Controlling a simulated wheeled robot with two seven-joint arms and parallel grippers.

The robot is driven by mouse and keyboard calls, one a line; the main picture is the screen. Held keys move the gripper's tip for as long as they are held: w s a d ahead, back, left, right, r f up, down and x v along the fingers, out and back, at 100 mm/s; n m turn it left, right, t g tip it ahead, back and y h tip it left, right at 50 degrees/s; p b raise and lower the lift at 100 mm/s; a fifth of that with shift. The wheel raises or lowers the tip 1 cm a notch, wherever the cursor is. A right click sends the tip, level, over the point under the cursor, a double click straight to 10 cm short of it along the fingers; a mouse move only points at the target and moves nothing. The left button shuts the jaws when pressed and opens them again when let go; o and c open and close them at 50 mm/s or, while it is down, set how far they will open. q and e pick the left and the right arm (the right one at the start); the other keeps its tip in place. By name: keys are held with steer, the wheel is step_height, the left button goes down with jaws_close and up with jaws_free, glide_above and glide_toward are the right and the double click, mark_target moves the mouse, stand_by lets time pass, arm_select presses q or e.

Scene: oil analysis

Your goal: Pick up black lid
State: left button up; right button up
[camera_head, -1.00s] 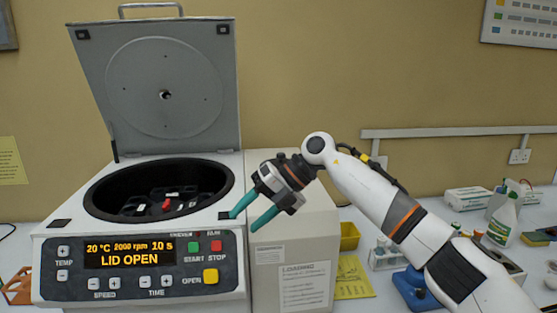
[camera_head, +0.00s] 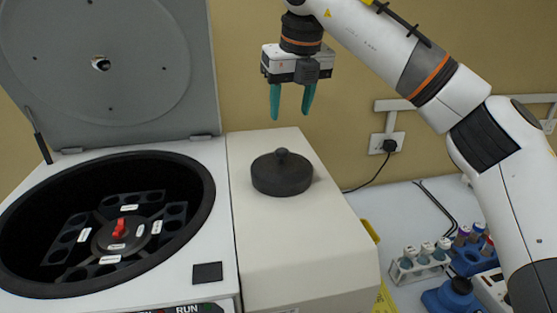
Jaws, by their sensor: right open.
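The black lid (camera_head: 281,176) is a round dark disc with a small knob (camera_head: 282,155) on top. It lies on the flat top of the cream box (camera_head: 300,237) beside the centrifuge. My right gripper (camera_head: 291,115) points down above the lid with its two teal fingers apart and nothing between them. There is a clear gap between the fingertips and the knob. My left gripper is not in view.
The open centrifuge (camera_head: 190,160) is at left, its hinged cover (camera_head: 120,70) raised and its rotor (camera_head: 118,237) exposed. Tube racks (camera_head: 418,268) with capped tubes stand at lower right. A wall socket (camera_head: 386,143) is behind. The bench right of the box has some free room.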

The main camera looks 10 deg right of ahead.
steer(key=p, duration=0.2)
glide_above(283, 151)
steer(key=s, duration=0.1)
steer(key=f, duration=0.5)
steer(key=shift+s+d, duration=0.15)
steer(key=shift+d, duration=0.25)
steer(key=shift+f, duration=0.25)
steer(key=p+x, duration=0.1)
steer(key=x, duration=0.1)
steer(key=p+x, duration=0.1)
steer(key=x, duration=0.1)
steer(key=shift+s+a+f+p, duration=0.1)
steer(key=shift+s+a+p, duration=0.05)
steer(key=shift+a+p, duration=0.15)
steer(key=shift+f, duration=0.5)
jaws_close()
steer(key=shift+r, duration=0.1)
